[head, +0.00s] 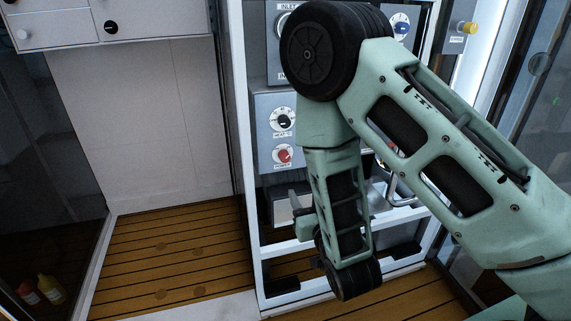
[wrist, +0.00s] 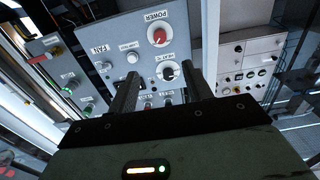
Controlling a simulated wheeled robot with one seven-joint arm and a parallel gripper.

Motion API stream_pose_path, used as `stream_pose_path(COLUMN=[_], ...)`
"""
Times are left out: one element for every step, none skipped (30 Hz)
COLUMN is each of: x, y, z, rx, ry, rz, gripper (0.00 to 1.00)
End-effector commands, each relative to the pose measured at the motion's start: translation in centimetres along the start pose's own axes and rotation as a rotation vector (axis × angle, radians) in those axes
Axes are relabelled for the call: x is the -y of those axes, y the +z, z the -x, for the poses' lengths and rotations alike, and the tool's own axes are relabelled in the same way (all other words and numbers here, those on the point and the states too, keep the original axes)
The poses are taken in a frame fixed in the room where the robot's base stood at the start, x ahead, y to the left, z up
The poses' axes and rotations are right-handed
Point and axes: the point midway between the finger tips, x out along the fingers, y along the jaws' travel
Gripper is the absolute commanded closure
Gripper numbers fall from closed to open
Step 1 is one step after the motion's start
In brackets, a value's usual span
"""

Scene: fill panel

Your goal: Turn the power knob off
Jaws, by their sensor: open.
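The power knob (head: 284,155) is red on a white round base, low on the grey panel (head: 265,140) in the head view. In the wrist view, the power knob (wrist: 158,36) is near the top, beside its upside-down POWER label. Its pointer setting is too small to read. My gripper (wrist: 162,76) is open, its two dark fingers spread and empty. The knob lies beyond the fingertips, apart from them. In the head view my gripper is low, below the knob, with its fingers partly hidden by my arm.
A heat dial (wrist: 168,71) with a black knob sits beside the power knob and shows between the fingers. The fan section (wrist: 115,55) carries more knobs. A white frame (head: 262,250) surrounds the panel. Wooden floor (head: 170,255) is clear at left.

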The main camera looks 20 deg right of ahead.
Motion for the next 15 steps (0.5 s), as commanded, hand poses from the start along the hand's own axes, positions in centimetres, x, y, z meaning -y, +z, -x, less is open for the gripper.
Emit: stream_pose_path(x=[0.0,0.0,0.0,0.0,0.0,0.0,0.0,0.0,0.0,0.0,0.0,0.0,0.0,0.0,-0.1], y=[0.3,0.4,0.4,0.5,0.5,0.5,0.5,0.5,-0.1,-0.1,-0.1,-0.2,-0.1,-0.1,-0.1], z=[-0.4,-0.7,-1.0,-1.3,-1.6,-2.0,-2.3,-2.6,-3.6,-4.3,-4.9,-5.8,-6.4,-7.0,-7.9], rx=[-0.005,-0.005,-0.005,-0.005,-0.006,-0.005,-0.006,-0.006,-0.005,-0.005,-0.003,-0.004,-0.003,-0.004,-0.004], ry=[0.001,0.001,0.002,0.002,0.002,0.001,0.001,0.001,0.002,0.001,0.001,0.001,0.001,0.001,0.002], rz=[-0.003,-0.003,-0.005,-0.005,-0.005,-0.004,-0.005,-0.004,-0.003,-0.003,-0.003,-0.003,-0.003,-0.003,-0.002], gripper=[0.50,0.50,0.50,0.50,0.50,0.50,0.50,0.50,0.50,0.50,0.50,0.50,0.50,0.50,0.50])
